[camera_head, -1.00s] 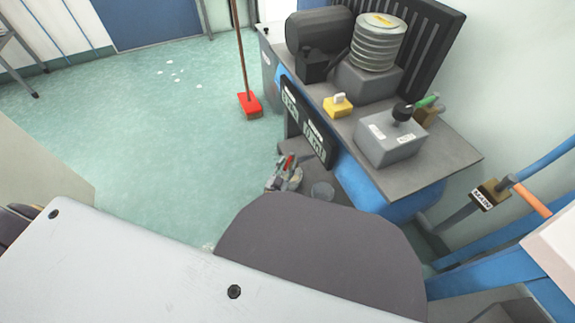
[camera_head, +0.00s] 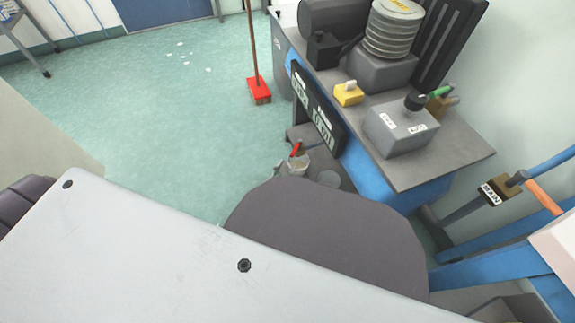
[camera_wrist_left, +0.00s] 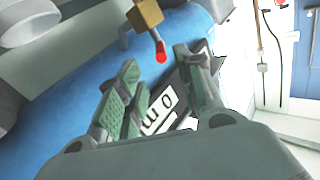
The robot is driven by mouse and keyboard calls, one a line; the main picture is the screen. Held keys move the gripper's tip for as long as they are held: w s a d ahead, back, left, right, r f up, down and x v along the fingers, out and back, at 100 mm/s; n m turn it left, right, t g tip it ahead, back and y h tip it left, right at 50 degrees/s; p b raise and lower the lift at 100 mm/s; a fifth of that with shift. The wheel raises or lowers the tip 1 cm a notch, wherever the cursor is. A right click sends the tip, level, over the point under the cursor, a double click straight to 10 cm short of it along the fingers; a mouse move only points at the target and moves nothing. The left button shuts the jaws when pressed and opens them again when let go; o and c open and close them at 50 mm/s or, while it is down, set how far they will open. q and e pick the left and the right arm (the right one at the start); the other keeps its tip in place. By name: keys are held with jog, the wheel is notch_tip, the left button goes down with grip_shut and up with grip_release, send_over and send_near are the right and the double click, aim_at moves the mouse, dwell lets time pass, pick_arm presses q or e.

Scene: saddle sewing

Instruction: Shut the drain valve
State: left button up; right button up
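The drain valve shows in the left wrist view as a brass block (camera_wrist_left: 145,14) beside the blue tank, with a thin metal lever ending in a red tip (camera_wrist_left: 161,52). My left gripper (camera_wrist_left: 165,70) is open, its two green-grey fingers apart. The red tip appears in the gap between the fingertips, a little beyond them; I see no grip on it. In the head view a small grey shape with a red piece (camera_head: 296,149) shows low beside the bench; my left gripper there is small and hard to make out. My right gripper is out of view.
The blue tank (camera_wrist_left: 60,120) lies close behind the fingers. A dark panel with a white label (camera_wrist_left: 160,112) sits beyond the gripper. In the head view the bench top (camera_head: 435,165) carries a grey box (camera_head: 400,130) and a yellow block (camera_head: 348,94). A red broom (camera_head: 260,90) stands on open floor.

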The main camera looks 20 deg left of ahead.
pick_arm(q)
jog(key=shift+s+a, duration=0.1)
jog(key=shift+s, duration=0.75)
